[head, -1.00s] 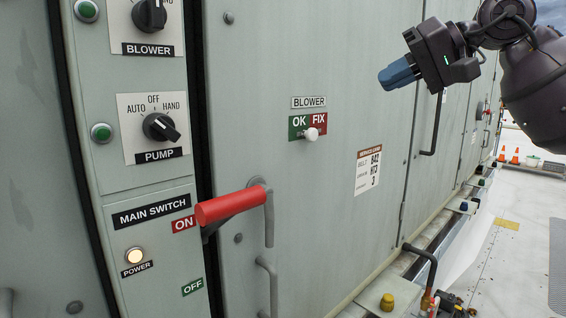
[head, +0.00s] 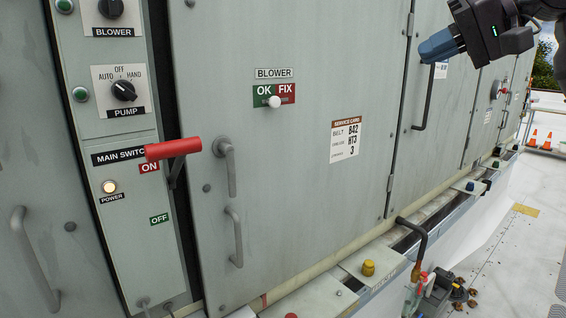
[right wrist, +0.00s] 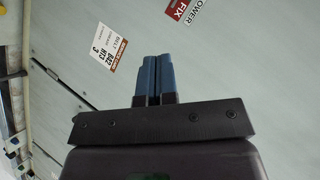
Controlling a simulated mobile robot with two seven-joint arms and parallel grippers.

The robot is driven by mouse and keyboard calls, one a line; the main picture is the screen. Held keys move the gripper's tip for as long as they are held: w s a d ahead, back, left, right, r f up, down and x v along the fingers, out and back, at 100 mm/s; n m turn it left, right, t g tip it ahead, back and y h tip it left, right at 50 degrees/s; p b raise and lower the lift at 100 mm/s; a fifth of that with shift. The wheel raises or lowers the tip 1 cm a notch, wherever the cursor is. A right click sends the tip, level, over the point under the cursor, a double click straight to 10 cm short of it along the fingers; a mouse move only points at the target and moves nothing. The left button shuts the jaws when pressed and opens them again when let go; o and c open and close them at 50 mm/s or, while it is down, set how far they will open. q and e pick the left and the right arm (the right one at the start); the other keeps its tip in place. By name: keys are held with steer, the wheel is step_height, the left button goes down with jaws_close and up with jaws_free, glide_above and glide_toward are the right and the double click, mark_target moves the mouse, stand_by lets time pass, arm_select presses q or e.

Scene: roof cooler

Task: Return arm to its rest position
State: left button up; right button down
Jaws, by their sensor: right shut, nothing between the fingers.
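My right gripper (head: 424,51) is at the upper right of the head view, its blue fingers shut and empty. It is apart from the cabinet panels, in front of the area right of the service card (head: 346,139). In the right wrist view the two blue fingers (right wrist: 158,62) lie side by side, with the card (right wrist: 104,45) to their left and the red FIX label (right wrist: 179,10) above right. The rest of my right arm is mostly cut off by the frame. My left gripper is not in view.
The red main switch handle (head: 172,148) sticks out beside the ON label. Door handles (head: 229,165) protrude from the panels. A bent pipe (head: 418,240) stands low right. The roof floor (head: 500,255) at right is largely clear.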

steer(key=s+a+r+m+g+y, duration=0.1)
steer(key=s+a+r+m+y, duration=0.2)
steer(key=a+r+m+y, duration=0.5)
steer(key=w+d+f+n+t+h, duration=0.3)
steer(key=f+n+t, duration=0.2)
steer(key=f+n, duration=0.4)
steer(key=w+d+f+n+t+h, duration=0.25)
steer(key=f+n+t, duration=0.35)
steer(key=f+n, duration=0.35)
steer(key=w+d+f+n+t+h, duration=0.25)
steer(key=w+f+n+t, duration=0.2)
steer(key=f+n, duration=0.5)
steer(key=s+d+f+m+g+h, duration=0.1)
steer(key=s+f+m+h, duration=0.3)
steer(key=f, duration=0.6)
steer(key=d+f+m+g+h, duration=0.1)
steer(key=d+f+m+h, duration=0.1)
steer(key=f+m, duration=0.65)
steer(key=s+d+f+m+g+h, duration=0.1)
steer(key=s+f+m+g+h, duration=0.3)
steer(key=s+f, duration=2.6)
steer(key=f+m+g, duration=0.2)
steer(key=g, duration=0.2)
steer(key=shift+s+d+m, duration=0.2)
steer(key=shift+s+m, duration=0.05)
steer(key=shift+m, duration=0.1)
